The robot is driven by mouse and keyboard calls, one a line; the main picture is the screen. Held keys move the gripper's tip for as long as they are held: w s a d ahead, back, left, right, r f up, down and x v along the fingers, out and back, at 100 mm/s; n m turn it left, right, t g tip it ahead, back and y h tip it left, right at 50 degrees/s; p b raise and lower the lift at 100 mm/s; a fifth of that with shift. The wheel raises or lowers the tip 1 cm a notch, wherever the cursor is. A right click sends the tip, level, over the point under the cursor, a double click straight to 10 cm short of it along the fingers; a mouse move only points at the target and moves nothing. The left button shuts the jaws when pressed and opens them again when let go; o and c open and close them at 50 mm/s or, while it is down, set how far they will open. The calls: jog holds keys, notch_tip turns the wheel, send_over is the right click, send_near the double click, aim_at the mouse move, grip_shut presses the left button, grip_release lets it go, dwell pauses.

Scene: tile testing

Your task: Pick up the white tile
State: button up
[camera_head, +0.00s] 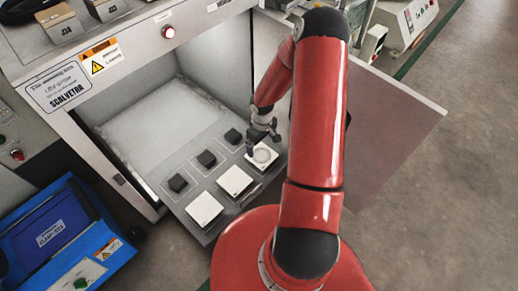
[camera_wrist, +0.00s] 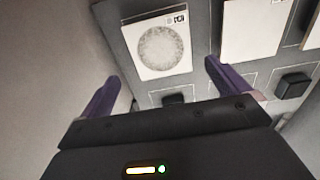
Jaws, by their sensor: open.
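Three white tiles lie in a row on the grey panel (camera_head: 213,175) at the front of the cabinet. The far tile (camera_head: 262,157) bears a round grey patch; it also shows in the wrist view (camera_wrist: 146,68). The middle tile (camera_head: 234,181) and the near tile (camera_head: 204,209) look plain white in the head view. My gripper (camera_head: 262,137) is over the far edge of the far tile, open and empty. In the wrist view, its purple fingers (camera_wrist: 161,72) are spread, with the patched tile ahead between and beyond their tips.
Small black blocks (camera_head: 206,158) sit in a row beside the tiles on the cabinet side. The cabinet's side wall (camera_head: 265,45) stands close to my gripper. A blue case (camera_head: 52,232) is at lower left. Open floor (camera_head: 440,210) lies to the right.

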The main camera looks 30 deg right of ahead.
aim_at(262, 155)
notch_tip(262, 155, down, 7)
jog(key=shift+s+r+b, duration=0.15)
jog(key=shift+b, duration=0.45)
jog(key=c, duration=0.8)
jog(key=shift+c, duration=0.2)
jog(key=shift+r, duration=0.2)
notch_tip(262, 155, up, 20)
jog(key=p, duration=0.4)
jog(key=a+r+m+p, duration=0.1)
jog(key=a+m, duration=0.3)
jog(key=a, duration=1)
jog(key=shift+w+r+p, duration=0.25)
jog(key=shift+r+p, duration=0.1)
jog(key=shift+r, duration=0.2)
